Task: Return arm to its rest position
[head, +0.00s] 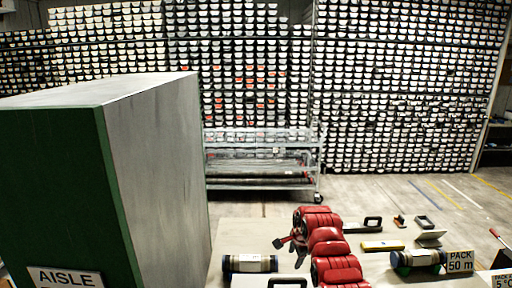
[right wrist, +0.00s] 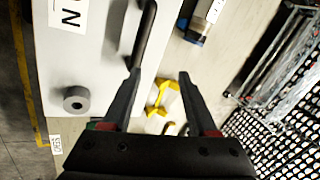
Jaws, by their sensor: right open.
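My right arm, red, reaches up from the bottom of the head view. Its gripper (head: 286,242) is held above the light work surface (head: 240,228). In the right wrist view the two dark fingers of this gripper (right wrist: 160,74) are spread apart with nothing held between them. A core liner tube (head: 250,264) with dark ends lies on the surface below and left of the gripper. Another tube (head: 418,259) lies at the right. My left gripper is not in view.
A large green and grey block (head: 155,165) marked AISLE fills the left. A dark handle (head: 373,224), a yellow item (head: 382,246) and a PACK 50 m sign (head: 460,262) are at the right. A metal cart (head: 262,186) stands behind, before racks of trays.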

